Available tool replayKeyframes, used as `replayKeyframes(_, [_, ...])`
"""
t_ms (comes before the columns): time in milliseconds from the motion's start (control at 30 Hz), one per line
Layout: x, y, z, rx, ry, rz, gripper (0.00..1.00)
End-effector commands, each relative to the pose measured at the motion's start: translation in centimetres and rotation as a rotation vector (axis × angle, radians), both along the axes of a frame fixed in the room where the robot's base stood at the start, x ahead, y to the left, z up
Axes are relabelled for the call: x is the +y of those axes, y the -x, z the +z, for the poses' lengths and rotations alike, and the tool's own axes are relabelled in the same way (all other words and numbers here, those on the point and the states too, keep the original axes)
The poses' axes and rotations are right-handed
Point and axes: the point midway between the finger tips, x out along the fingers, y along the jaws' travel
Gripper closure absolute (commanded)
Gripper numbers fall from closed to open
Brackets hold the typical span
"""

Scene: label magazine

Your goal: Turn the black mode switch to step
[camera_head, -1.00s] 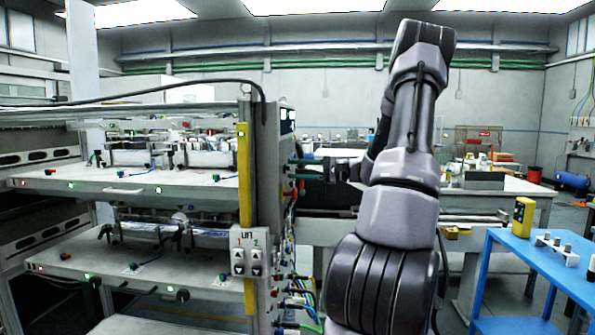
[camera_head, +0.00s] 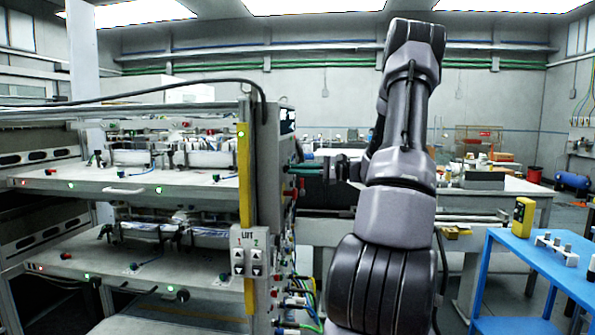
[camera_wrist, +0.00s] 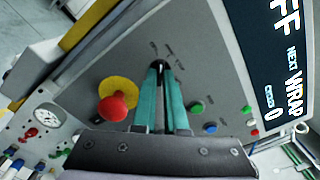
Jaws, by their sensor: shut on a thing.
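The black mode switch (camera_wrist: 157,64) is a small dark knob on the grey slanted panel (camera_wrist: 205,75) in the wrist view, mostly hidden between my fingertips. My gripper (camera_wrist: 160,70) has long green fingers, closed onto the switch from the front. Small printed marks stand around the switch, too small and blurred to read, so its setting cannot be told. In the head view my gripper (camera_head: 293,169) reaches left to the side of the machine's column (camera_head: 268,170), and the switch itself is hidden there.
A red mushroom button (camera_wrist: 112,106) on a yellow disc sits left of my fingers. Green (camera_wrist: 196,109) and blue (camera_wrist: 210,128) buttons lie to their right, beside a display (camera_wrist: 285,60). A blue table (camera_head: 510,262) stands at the right in the head view.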

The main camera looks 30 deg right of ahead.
Motion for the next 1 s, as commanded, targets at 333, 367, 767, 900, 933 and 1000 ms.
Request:
replayKeyframes(333, [0.04, 0.05, -0.08, 0.275, -0.182, 0.0, 1.0])
replayKeyframes(367, [0.04, 0.05, -0.08, 0.298, -0.198, 0.0, 1.0])
replayKeyframes(767, [0.06, 0.07, -0.09, 0.614, -0.411, 0.0, 1.0])
replayKeyframes(900, [0.08, 0.08, -0.08, 0.721, -0.485, 0.0, 1.0])
replayKeyframes(933, [0.06, 0.08, -0.09, 0.743, -0.499, 0.0, 1.0])
replayKeyframes(1000, [0.02, 0.1, -0.1, 0.791, -0.533, -0.001, 1.0])
